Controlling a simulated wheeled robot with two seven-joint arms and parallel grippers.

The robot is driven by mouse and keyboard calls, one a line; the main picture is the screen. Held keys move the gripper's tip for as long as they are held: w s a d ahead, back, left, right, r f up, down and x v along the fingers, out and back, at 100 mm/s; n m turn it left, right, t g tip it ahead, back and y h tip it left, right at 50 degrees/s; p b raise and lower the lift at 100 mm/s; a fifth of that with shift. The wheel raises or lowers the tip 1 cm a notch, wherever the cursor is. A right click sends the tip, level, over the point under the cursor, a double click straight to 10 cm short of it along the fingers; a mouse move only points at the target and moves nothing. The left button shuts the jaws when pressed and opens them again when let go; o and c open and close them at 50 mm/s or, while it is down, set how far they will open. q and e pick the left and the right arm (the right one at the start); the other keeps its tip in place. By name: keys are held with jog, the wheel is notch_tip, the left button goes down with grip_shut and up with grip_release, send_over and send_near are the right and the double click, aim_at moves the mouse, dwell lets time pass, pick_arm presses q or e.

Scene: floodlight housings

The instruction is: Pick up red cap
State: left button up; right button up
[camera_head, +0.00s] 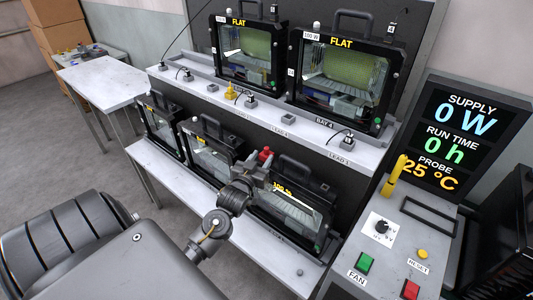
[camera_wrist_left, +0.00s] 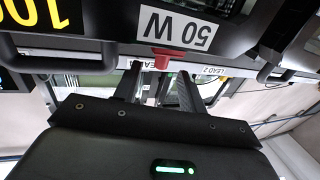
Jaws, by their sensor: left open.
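The red cap (camera_head: 265,154) shows in the head view just beyond my left gripper (camera_head: 262,170), by the top of a lower-shelf floodlight housing (camera_head: 293,211). In the left wrist view, which looks upside down, the red cap (camera_wrist_left: 175,57) appears just past the fingertips of my left gripper (camera_wrist_left: 160,68), in line with the gap between them. The two fingers are apart and hold nothing that I can see. I cannot tell whether they touch the cap. What the cap rests on is partly hidden. My right gripper is not in view.
Two floodlight housings marked FLAT (camera_head: 247,55) stand on the upper shelf, with leads and a yellow part (camera_head: 230,92) along its front. Several more housings fill the lower shelf. A control panel (camera_head: 400,235) with a yellow handle stands at right. A white table (camera_head: 97,82) stands at left.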

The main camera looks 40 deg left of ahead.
aim_at(265, 150)
pick_arm(q)
jog(key=shift+w+r, duration=0.15)
jog(key=p+x, duration=0.2)
jog(key=x, duration=0.3)
jog(key=shift+a, duration=0.15)
grip_shut()
